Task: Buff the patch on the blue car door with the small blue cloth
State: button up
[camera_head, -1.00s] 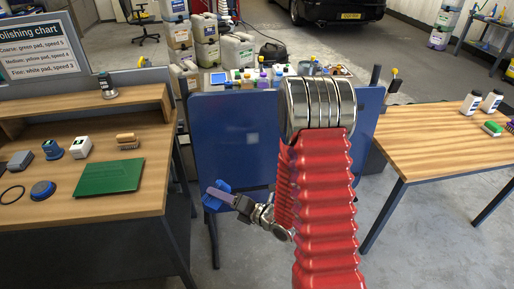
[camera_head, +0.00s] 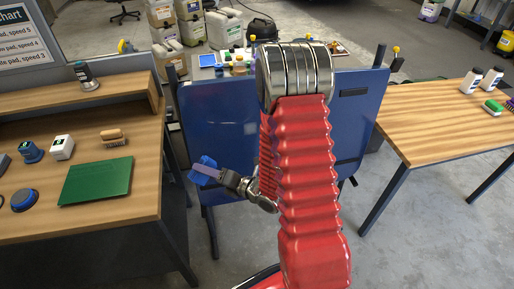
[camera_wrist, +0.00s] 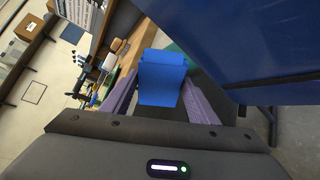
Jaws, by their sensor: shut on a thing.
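The blue car door (camera_head: 215,115) stands upright on a stand ahead, partly hidden behind my arm. A small pale patch (camera_head: 250,128) shows on it, beside the arm's edge. My gripper (camera_head: 203,170) is in front of the door's lower left part, lower than the patch and to its left. It is shut on the small blue cloth (camera_wrist: 162,77), which sits between the two purple-grey fingers in the wrist view. In that view the door (camera_wrist: 240,40) fills the upper right, and I see the cloth apart from it.
A wooden bench (camera_head: 140,183) with a green mat (camera_head: 96,181) and a brush (camera_head: 114,137) stands at the left. A wooden table (camera_head: 440,130) with white bottles (camera_head: 471,80) stands at the right. Jugs (camera_head: 224,28) stand behind the door. Floor is clear between door and right table.

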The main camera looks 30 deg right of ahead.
jog(key=shift+d, duration=0.15)
jog(key=m+t+h, duration=0.2)
jog(key=m+h, duration=0.4)
jog(key=h, duration=0.2)
send_near(248, 129)
jog(key=s+a, duration=0.2)
jog(key=shift+s+a+f, duration=0.2)
jog(key=shift+s+f, duration=0.1)
jog(key=shift+w, duration=0.1)
jog(key=w, duration=0.2)
jog(key=w+d, duration=0.1)
jog(key=w, duration=0.3)
jog(key=shift+w+d+f, duration=0.15)
jog(key=shift+d+f, duration=0.2)
jog(key=shift+d, duration=0.05)
jog(key=shift+w+d, duration=0.15)
jog(key=shift+w, duration=0.35)
jog(key=shift+w+d, duration=0.15)
jog(key=shift+w, duration=0.4)
dwell(1.5)
